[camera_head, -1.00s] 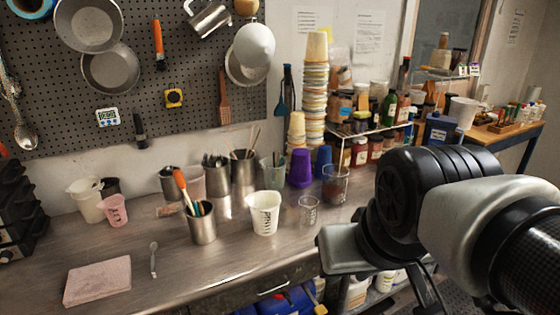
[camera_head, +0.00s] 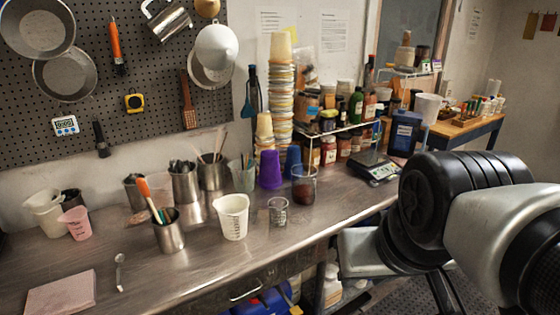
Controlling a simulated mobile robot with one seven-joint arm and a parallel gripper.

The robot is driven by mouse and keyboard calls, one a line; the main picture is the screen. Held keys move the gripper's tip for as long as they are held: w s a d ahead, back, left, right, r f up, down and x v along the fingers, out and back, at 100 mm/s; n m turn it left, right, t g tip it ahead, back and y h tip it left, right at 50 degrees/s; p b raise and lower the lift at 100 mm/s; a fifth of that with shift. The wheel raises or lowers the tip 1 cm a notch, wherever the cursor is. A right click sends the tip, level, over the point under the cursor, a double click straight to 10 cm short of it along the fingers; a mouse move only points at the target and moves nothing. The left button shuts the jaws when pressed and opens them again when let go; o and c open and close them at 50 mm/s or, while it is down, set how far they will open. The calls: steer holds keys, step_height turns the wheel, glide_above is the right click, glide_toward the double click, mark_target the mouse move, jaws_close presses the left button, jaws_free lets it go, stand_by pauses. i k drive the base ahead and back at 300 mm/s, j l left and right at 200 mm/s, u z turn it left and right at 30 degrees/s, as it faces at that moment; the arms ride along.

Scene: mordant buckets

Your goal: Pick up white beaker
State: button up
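A white beaker (camera_head: 232,217) with dark markings stands upright near the front middle of the steel counter. A second whitish beaker or jug (camera_head: 46,213) stands at the far left, behind a pink measuring cup (camera_head: 76,223). My arm fills the lower right of the view, apart from the white beaker. My gripper's fingers cannot be made out, so its opening does not show.
A small clear beaker (camera_head: 278,211) stands right of the white beaker. A steel cup (camera_head: 168,233) with tools stands left of it. Behind are a purple cup (camera_head: 270,170) and a glass with dark contents (camera_head: 304,186). Counter (camera_head: 190,280) in front is clear.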

mark_target(233, 210)
steer(key=u, duration=1.55)
steer(key=i+l+u, duration=0.15)
steer(key=l+u, duration=0.2)
steer(key=l, duration=0.2)
steer(key=i+l+u, duration=0.15)
steer(key=l, duration=0.4)
steer(key=i, duration=0.05)
